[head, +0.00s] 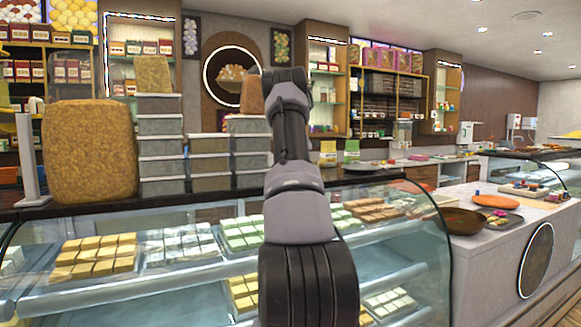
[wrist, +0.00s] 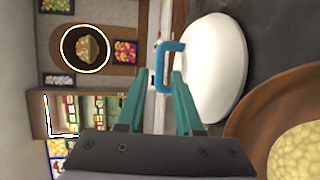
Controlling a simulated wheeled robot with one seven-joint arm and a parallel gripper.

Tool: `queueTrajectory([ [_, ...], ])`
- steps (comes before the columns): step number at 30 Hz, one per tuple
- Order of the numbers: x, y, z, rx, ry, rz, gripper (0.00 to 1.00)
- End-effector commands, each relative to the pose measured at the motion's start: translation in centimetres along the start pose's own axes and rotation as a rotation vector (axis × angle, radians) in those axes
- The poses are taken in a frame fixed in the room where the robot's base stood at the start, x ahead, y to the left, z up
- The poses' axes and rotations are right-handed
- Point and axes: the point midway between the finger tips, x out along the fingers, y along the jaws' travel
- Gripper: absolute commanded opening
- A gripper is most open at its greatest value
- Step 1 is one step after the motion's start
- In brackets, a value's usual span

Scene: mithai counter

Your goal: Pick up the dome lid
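The dome lid (wrist: 218,65) is white and smooth, at the upper right of the wrist view, which is turned on its side. Its light blue looped handle (wrist: 157,65) sticks out toward the left of that view. My gripper (wrist: 163,75) has two teal fingers, spread apart with a gap between the tips. The handle lies at the fingertips, and the right finger covers part of its lower leg. I cannot tell whether either finger touches it. In the head view my arm hides the gripper, and I cannot make out the lid there.
A brown bowl (wrist: 250,112) of yellow food sits close to the lid on a dark counter. In the head view, a glass display case (head: 150,215) of sweets stands in front. Stacked grey boxes (head: 160,145) and a large brown block (head: 90,150) stand on its top at left.

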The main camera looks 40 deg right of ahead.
Motion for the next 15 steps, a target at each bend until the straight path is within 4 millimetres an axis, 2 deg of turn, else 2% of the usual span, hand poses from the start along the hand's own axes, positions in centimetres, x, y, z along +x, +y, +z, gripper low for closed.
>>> queueTrajectory([
  [9,4.0,-0.2,-0.1,0.001,-0.001,-0.001,0.35],
  [15,5.2,-0.2,-0.2,0.001,0.0,-0.001,0.35],
])
